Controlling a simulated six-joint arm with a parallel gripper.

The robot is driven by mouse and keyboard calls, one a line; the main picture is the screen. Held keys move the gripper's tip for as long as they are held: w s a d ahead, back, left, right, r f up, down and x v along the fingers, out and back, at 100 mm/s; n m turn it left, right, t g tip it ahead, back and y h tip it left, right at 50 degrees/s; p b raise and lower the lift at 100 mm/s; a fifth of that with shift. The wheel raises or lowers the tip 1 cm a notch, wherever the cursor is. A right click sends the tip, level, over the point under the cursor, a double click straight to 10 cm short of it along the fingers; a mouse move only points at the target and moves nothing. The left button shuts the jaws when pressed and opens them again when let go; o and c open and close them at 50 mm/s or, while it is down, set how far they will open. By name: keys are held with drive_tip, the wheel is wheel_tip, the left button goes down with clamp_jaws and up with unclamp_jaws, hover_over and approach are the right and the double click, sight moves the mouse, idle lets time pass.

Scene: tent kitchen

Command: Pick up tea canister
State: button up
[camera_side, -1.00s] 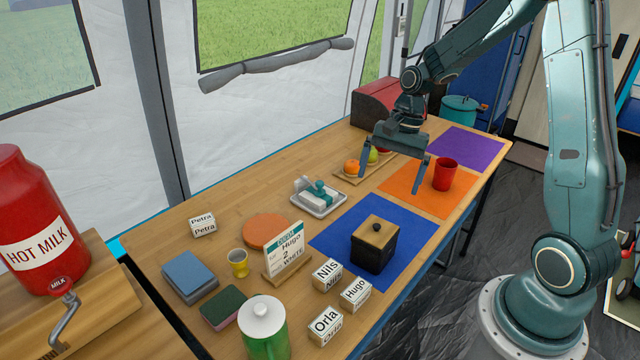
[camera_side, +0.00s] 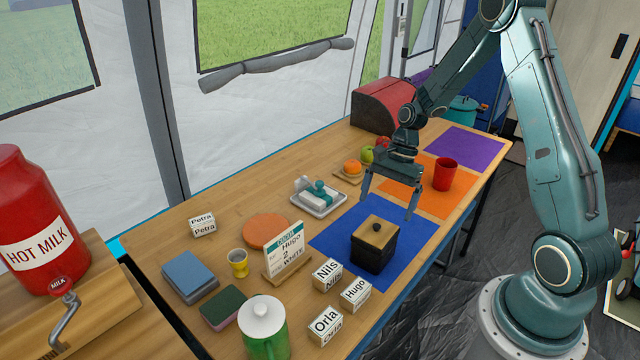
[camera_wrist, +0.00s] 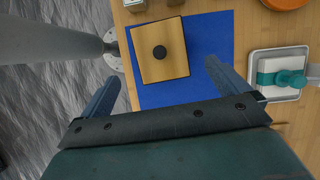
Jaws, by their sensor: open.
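The tea canister (camera_side: 374,250) looks to be the dark square box with a wooden lid and a black knob. It stands upright on the blue mat (camera_side: 328,242). The wrist view shows its lid (camera_wrist: 175,63) from above, ahead of the fingers and nearer the left one. My gripper (camera_side: 388,207) is open and empty, above the far part of the blue mat, behind the canister and apart from it. In the wrist view both fingers of my gripper (camera_wrist: 160,88) are spread wide.
A red mug (camera_side: 445,174) stands on the orange mat (camera_side: 432,203). A white tray (camera_side: 322,210) with a teal-handled item lies left of the blue mat. Name blocks (camera_side: 326,273), an order card (camera_side: 288,252) and a green lidded jar (camera_side: 262,335) stand nearer the camera.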

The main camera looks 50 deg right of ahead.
sight(379, 224)
drive_tip(key=shift+x, duration=3.05)
drive_tip(key=shift+x, duration=2.6)
drive_tip(key=shift+w+d, duration=0.1)
drive_tip(key=shift+d, duration=0.05)
drive_tip(key=c, duration=1.1)
drive_tip(key=shift+r, duration=0.1)
wheel_tip(379, 224, up, 20)
